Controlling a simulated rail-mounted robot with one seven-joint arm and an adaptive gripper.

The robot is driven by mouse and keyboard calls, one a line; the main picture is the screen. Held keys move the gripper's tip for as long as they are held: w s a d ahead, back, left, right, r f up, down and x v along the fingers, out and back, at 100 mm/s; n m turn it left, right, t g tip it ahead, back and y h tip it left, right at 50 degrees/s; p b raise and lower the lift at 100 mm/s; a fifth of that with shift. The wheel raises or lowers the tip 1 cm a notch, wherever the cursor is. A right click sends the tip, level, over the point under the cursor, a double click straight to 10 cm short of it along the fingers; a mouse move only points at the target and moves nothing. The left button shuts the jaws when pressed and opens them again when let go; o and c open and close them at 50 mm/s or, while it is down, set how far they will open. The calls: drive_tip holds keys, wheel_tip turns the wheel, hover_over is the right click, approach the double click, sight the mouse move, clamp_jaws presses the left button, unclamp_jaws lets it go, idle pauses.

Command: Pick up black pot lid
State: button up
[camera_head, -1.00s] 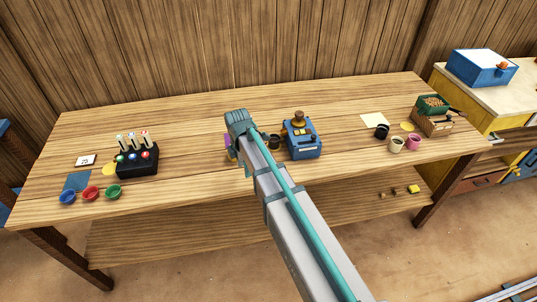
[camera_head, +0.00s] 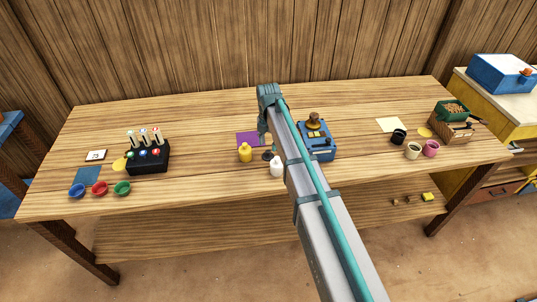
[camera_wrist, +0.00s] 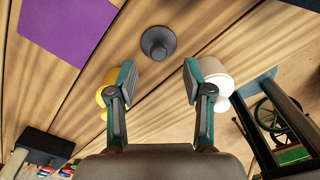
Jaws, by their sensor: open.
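The black pot lid (camera_wrist: 158,42) is a dark round disc with a raised knob, lying on the wooden table. In the wrist view it is ahead of my gripper (camera_wrist: 156,75), roughly centred between the open, empty fingers and apart from them. In the head view a small dark part of the lid (camera_head: 267,156) shows between a yellow bottle and a white bottle, beside my arm. My gripper's fingers are largely hidden behind the arm in that view.
The yellow bottle (camera_head: 245,152) and white bottle (camera_head: 277,166) stand close on either side of the lid. A purple mat (camera_wrist: 66,25) lies behind. A blue device (camera_head: 318,143) stands to the right. A black pot (camera_head: 398,136) and cups are farther right.

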sight(268, 151)
drive_tip(key=shift+f+p, duration=1.2)
drive_tip(key=shift+f, duration=1.5)
clamp_jaws()
